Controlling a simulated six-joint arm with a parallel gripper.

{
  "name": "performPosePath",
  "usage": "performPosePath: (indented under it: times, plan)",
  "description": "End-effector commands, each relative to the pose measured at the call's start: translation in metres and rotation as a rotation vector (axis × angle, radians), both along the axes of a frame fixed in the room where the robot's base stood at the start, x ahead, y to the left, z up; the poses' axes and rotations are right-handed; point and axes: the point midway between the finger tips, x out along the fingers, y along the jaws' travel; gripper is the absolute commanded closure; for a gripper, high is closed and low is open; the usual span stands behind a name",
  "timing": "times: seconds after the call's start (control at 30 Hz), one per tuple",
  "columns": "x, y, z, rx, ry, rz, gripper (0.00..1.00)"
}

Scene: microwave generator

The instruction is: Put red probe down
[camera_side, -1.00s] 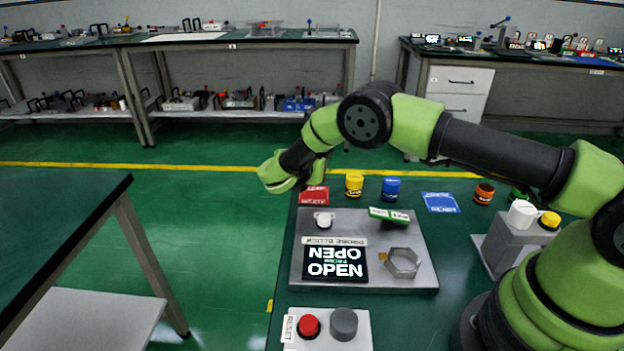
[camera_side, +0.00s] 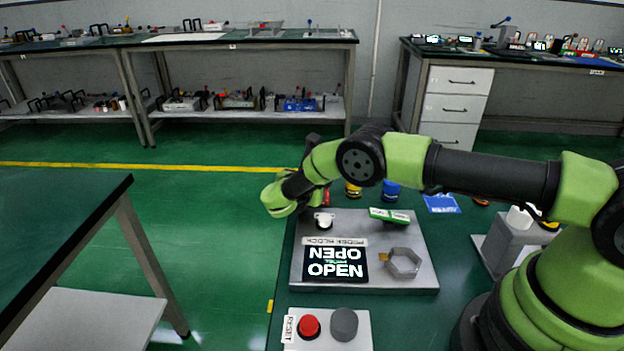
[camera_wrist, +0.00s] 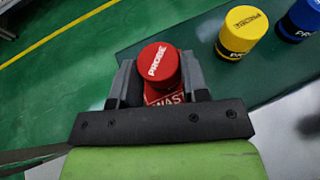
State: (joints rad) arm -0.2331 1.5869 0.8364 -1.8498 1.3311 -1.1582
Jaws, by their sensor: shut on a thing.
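The red probe (camera_wrist: 159,66) is a short red cylinder with "PROBE" on its top. In the wrist view it stands between the two fingers of my gripper (camera_wrist: 158,85), which is shut on it. Below it a red card (camera_wrist: 165,97) with white letters shows in part. In the side view my gripper (camera_side: 318,197) is low over the table's far left corner, mostly behind my arm. The red probe is hidden there, and only a bit of the red card (camera_side: 326,197) shows. I cannot tell whether the probe touches the card.
A yellow probe (camera_wrist: 243,32) and a blue probe (camera_wrist: 301,20) stand to the right in the wrist view. A blue card (camera_side: 441,203) lies farther right.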

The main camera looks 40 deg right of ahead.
Motion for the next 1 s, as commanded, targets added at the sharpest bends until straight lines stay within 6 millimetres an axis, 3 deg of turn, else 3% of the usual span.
performPosePath:
  times: [0.07, 0.1, 0.2, 0.5, 0.67, 1.0]
  plan:
    - [-0.001, 0.000, -0.003, 0.002, 0.003, 0.002, 0.90]
    - [-0.001, 0.000, -0.003, 0.002, 0.004, 0.002, 0.54]
    - [-0.001, 0.000, -0.004, 0.003, 0.005, 0.002, 0.33]
    - [-0.002, 0.000, -0.004, 0.003, 0.009, 0.004, 0.33]
    - [-0.002, 0.002, 0.010, 0.003, 0.008, 0.005, 0.33]
    - [-0.034, 0.068, 0.041, 0.002, 0.003, 0.007, 0.33]
